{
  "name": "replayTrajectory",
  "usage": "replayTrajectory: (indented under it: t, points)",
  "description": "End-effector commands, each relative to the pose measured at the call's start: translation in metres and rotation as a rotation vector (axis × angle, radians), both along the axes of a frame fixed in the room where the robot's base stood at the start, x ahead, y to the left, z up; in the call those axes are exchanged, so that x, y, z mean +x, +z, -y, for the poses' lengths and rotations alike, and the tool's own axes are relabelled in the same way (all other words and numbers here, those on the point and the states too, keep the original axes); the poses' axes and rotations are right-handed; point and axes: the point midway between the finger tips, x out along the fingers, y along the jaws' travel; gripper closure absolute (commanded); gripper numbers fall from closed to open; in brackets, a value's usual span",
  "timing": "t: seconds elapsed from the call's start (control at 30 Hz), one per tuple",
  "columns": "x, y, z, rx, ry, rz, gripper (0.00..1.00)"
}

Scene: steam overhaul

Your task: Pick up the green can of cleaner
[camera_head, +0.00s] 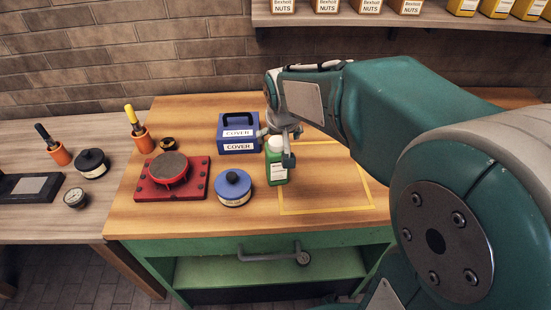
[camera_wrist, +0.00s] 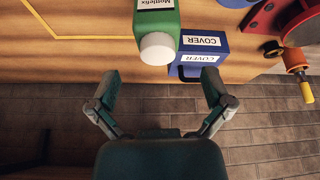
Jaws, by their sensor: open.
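The green can of cleaner (camera_head: 277,170) has a white cap and stands upright on the wooden workbench, at the left edge of a yellow outlined square. In the wrist view the green can (camera_wrist: 157,22) shows at top centre, its white cap toward me. The can lies beyond the fingertips there. Whether a finger touches it I cannot tell.
A blue box marked COVER (camera_head: 238,136) stands close left of the can. A blue round tin (camera_head: 233,188) and a red flanged fixture (camera_head: 170,175) lie further left. The yellow outlined area (camera_head: 325,211) right of the can is clear. A shelf (camera_head: 400,20) hangs above.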

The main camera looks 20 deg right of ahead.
Motion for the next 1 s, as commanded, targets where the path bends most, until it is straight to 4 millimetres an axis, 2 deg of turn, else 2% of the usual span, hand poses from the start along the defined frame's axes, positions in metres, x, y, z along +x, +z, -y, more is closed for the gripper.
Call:
replayTrajectory:
  t: [0.1, 0.2, 0.37, 0.7, 0.97, 1.0]
  points:
    - [0.007, -0.021, 0.001, 0.0, 0.0, -0.006, 0.0]
    - [0.013, -0.034, 0.002, -0.001, 0.0, -0.005, 0.0]
    - [0.018, -0.044, 0.002, 0.0, 0.0, -0.003, 0.0]
    - [0.038, -0.084, 0.007, 0.0, 0.001, -0.004, 0.0]
    - [0.04, -0.087, 0.007, 0.0, 0.0, 0.0, 0.0]
    - [0.04, -0.087, 0.007, 0.0, 0.0, 0.0, 0.04]
